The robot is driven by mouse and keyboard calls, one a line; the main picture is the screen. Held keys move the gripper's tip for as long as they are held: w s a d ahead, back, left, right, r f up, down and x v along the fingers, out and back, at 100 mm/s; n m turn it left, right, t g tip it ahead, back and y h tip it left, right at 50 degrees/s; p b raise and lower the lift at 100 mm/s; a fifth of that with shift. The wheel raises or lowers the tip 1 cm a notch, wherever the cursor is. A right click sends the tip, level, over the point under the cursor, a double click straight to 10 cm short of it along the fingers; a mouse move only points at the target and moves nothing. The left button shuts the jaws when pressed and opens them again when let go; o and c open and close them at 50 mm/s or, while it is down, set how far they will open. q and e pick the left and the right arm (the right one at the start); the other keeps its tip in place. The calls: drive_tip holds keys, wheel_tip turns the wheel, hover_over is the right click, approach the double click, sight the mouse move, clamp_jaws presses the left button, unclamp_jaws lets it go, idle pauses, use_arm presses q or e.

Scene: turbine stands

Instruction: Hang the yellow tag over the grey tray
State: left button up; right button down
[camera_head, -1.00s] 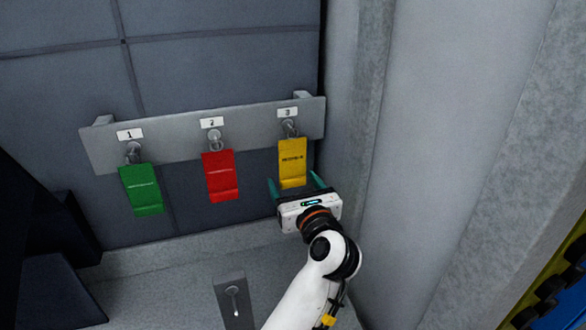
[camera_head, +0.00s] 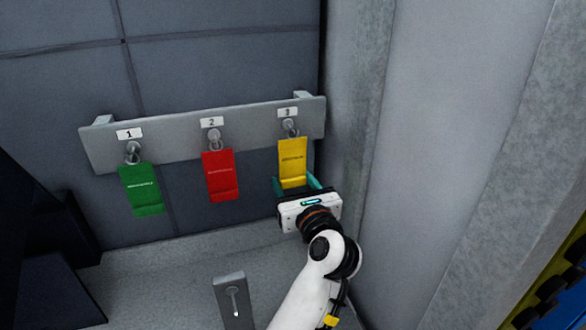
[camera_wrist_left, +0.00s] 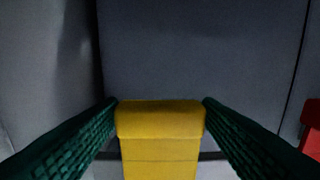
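The yellow tag (camera_head: 293,158) hangs by its ring from the peg under label 3 on a grey wall rail. My left gripper (camera_head: 296,183) is at the tag's lower end, one finger on each side. In the left wrist view, the fingertips of my left gripper (camera_wrist_left: 160,104) meet both side edges of the yellow tag (camera_wrist_left: 160,122), with no clear gap, so it looks shut on it. No grey tray can be made out for sure. A small grey plate with a pale peg (camera_head: 224,304) stands low at the front. My right gripper is not in view.
A green tag (camera_head: 140,190) hangs under label 1 and a red tag (camera_head: 220,177) under label 2 on the same grey rail (camera_head: 170,146). A grey wall (camera_head: 430,150) rises close to the right of my arm. Dark blocks stand at the left.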

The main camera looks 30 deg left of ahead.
use_arm(q)
drive_tip(key=c, duration=1)
drive_tip(key=shift+s+d, duration=0.15)
drive_tip(key=shift+d, duration=0.05)
drive_tip(key=shift+s+d, duration=0.2)
drive_tip(key=shift+d, duration=0.05)
drive_tip(key=shift+s+d, duration=0.1)
drive_tip(key=shift+b+v, duration=0.35)
drive_tip(key=shift+v, duration=0.9)
drive_tip(key=shift+f, duration=0.1)
